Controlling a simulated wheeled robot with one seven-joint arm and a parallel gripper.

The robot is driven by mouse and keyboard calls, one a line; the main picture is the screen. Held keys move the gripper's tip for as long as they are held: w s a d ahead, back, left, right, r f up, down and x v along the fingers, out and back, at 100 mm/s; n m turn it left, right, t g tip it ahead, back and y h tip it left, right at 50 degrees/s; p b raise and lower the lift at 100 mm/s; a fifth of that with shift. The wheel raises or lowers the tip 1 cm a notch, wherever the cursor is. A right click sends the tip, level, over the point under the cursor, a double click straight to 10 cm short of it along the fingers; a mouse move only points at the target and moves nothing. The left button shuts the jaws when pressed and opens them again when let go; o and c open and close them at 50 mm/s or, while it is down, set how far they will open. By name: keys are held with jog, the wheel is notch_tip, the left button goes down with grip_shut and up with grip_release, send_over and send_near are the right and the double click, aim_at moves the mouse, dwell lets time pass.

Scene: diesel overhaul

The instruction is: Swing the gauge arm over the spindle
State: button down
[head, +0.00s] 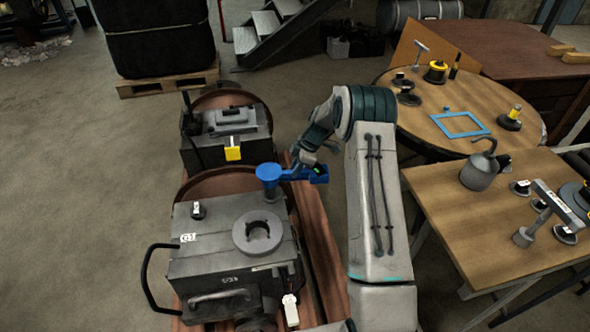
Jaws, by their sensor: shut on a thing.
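The blue arm that looks like the gauge arm (293,173) lies roughly level between the two grey machine housings. A round blue cup-like part (269,175) forms its left end. My gripper (313,168) is shut on its right end, and my wrist partly hides that end. The near grey housing (215,260) has a raised grey ring with a round opening (258,232) on top. The blue cup stands behind this ring in the picture, not over it. I cannot clearly make out a spindle.
The far housing (250,140) carries a yellow block (233,149). A black bent handle (147,285) sticks out from the near housing. A round table (425,125) and a square table (455,235) with tools stand to the right. The floor at left is clear.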

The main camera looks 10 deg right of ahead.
jog(key=s+a+m+t+h, duration=0.2)
jog(key=a+m, duration=0.4)
jog(key=m, duration=0.4)
jog(key=s+a+m+t+h, duration=0.1)
jog(key=s+a+m+h, duration=0.3)
jog(key=m, duration=0.7)
jog(key=shift+s+a+t, duration=0.4)
jog(key=shift+s+a, duration=0.25)
jog(key=shift+a, duration=0.7)
jog(key=shift+r, duration=0.1)
jog(key=c, duration=1.3)
grip_release()
